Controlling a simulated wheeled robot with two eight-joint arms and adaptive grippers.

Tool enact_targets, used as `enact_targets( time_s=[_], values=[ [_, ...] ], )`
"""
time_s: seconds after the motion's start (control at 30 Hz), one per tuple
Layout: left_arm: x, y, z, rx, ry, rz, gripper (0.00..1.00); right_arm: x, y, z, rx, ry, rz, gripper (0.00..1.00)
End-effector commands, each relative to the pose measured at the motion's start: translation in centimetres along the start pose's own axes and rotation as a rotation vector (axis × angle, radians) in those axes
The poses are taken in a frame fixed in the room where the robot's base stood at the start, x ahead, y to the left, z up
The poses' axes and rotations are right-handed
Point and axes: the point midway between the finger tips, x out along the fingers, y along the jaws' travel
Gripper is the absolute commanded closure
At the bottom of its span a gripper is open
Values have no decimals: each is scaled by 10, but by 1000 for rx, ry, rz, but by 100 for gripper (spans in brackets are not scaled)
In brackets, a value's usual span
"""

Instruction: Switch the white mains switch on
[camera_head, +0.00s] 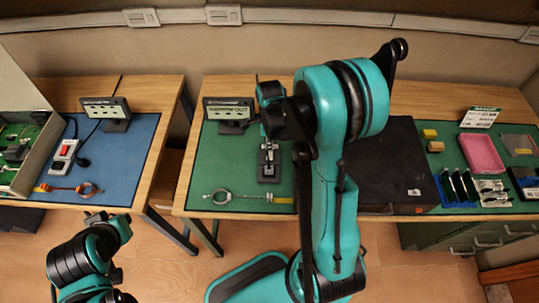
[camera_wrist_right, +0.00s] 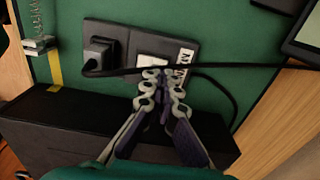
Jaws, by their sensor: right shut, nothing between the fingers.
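In the right wrist view a dark base plate (camera_wrist_right: 122,42) lies on the green mat, with a black plug block at its left end and a white part (camera_wrist_right: 152,61), apparently the mains switch, beside a lettered label (camera_wrist_right: 184,58). My right gripper (camera_wrist_right: 163,76) is shut and empty, its tips at the near edge of the white part. They partly hide it, so its position and any contact cannot be told. In the head view the base plate (camera_head: 269,172) is on the middle table below my right gripper (camera_head: 268,149). My left arm shows at lower left; its gripper is not visible.
A black cable (camera_wrist_right: 115,70) crosses by my fingertips. The left table holds a red-buttoned switch box (camera_head: 64,155).

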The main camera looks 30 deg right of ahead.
Motion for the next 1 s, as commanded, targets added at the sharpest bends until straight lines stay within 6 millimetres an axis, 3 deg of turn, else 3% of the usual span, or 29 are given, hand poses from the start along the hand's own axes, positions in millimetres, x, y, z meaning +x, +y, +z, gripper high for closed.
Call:
enact_targets(
  time_s=[1.0],
  values=[
    [12, 0, 8, 0, 0, 0, 100, 16, 0, 0, 0, 0, 0, 100]
  ],
)
